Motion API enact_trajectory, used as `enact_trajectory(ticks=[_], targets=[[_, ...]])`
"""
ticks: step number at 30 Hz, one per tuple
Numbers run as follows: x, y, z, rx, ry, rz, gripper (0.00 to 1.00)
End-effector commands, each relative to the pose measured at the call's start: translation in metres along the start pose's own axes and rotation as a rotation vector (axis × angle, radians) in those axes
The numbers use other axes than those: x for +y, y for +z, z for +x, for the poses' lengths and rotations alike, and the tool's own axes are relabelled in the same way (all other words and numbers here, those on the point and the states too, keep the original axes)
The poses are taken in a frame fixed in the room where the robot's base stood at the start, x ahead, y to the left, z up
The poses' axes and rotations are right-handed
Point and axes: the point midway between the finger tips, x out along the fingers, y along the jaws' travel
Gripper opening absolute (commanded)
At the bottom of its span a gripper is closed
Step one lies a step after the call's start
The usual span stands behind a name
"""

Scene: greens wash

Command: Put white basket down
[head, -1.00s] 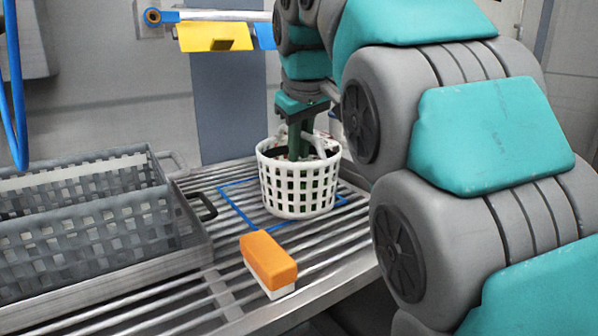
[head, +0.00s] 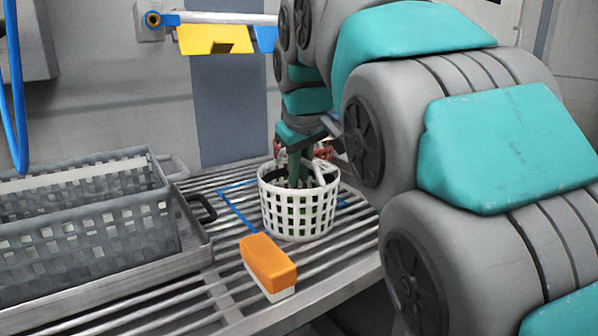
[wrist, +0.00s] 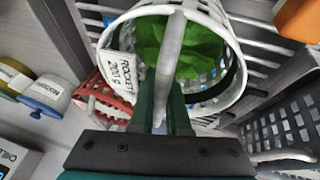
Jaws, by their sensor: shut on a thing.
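The white basket (head: 300,210), a round lattice one, is upright over the slatted rack, within or over a blue outline (head: 238,208) that it partly hides. I cannot tell whether its base touches the slats. My gripper (head: 294,178) reaches down into the basket's top from above. In the wrist view, the gripper (wrist: 160,110) is shut on the white handle (wrist: 172,50) of the basket. Green leaves (wrist: 195,50) lie inside, and a white tag reading "ROCKET 200 g" (wrist: 122,72) hangs at the rim.
An orange and white block (head: 268,264) lies on the rack close in front of the basket. A grey lattice crate (head: 90,245) stands in a metal tray at left. A red lattice thing (head: 318,150) is just behind the basket. Yellow and blue pieces hang from a rail (head: 225,18).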

Motion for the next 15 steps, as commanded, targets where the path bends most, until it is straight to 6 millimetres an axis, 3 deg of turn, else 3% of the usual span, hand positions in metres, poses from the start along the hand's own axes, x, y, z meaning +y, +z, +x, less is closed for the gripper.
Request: enact_trajectory(ticks=[2,3,10,15], targets=[[-0.0005,0.0009,0.002,0.001,0.0,0.0,0.0],[-0.0003,0.0005,0.0013,0.001,0.0,0.0,0.18],[-0.0002,0.0005,0.0013,0.0,0.0,0.0,0.44],[-0.0002,0.0006,0.0014,0.0,0.0,0.0,0.44]])
